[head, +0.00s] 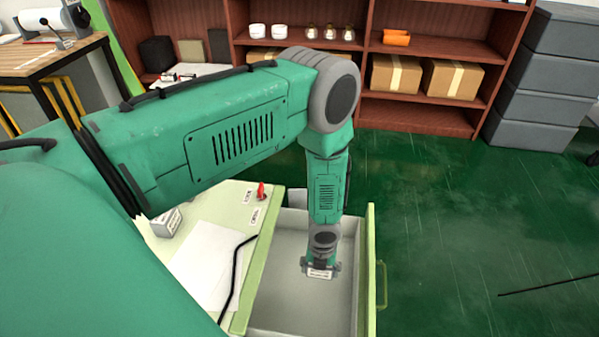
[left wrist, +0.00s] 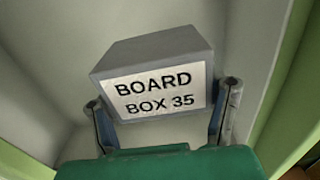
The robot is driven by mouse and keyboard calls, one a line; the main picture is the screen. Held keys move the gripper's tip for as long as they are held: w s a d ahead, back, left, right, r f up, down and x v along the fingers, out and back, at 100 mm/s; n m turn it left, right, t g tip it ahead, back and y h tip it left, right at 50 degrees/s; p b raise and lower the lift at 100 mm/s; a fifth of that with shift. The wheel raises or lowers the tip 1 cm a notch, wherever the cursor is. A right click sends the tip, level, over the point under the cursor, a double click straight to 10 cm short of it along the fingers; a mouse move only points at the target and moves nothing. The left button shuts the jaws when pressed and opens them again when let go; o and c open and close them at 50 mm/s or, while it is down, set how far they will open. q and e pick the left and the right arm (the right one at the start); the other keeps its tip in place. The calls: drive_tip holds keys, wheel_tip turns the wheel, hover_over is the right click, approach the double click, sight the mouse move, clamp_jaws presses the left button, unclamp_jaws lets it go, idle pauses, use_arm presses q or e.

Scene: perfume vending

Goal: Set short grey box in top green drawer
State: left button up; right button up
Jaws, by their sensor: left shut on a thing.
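The short grey box (left wrist: 155,80) carries a white label reading "BOARD BOX 35" in the left wrist view. My left gripper (left wrist: 165,118) is shut on it, with one finger on each side. In the head view my left gripper (head: 321,268) points down inside the open green drawer, and the box (head: 320,273) shows small at its tips. The drawer (head: 370,262) is pulled out, with a pale grey interior and a handle on its right side. Whether the box touches the drawer floor is unclear. My right gripper is not in view.
The green cabinet top (head: 262,225) left of the drawer holds white paper, a black cable, a red-handled item (head: 261,191) and another small labelled box (head: 166,223). Brown shelves (head: 415,112) stand behind. Open green floor lies to the right.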

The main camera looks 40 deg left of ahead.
use_arm(q)
drive_tip(key=b, duration=0.2)
hover_over(318, 288)
wheel_tip(318, 288, down, 6)
drive_tip(key=shift+r, duration=0.25)
wheel_tip(318, 288, down, 4)
drive_tip(key=shift+s+r+b, duration=0.1)
drive_tip(key=shift+r+b, duration=0.05)
drive_tip(key=shift+b, duration=0.55)
drive_tip(key=shift+r, duration=0.15)
drive_tip(key=o, duration=0.9)
drive_tip(key=shift+c, duration=0.2)
drive_tip(key=o, duration=0.4)
drive_tip(key=shift+o, duration=0.2)
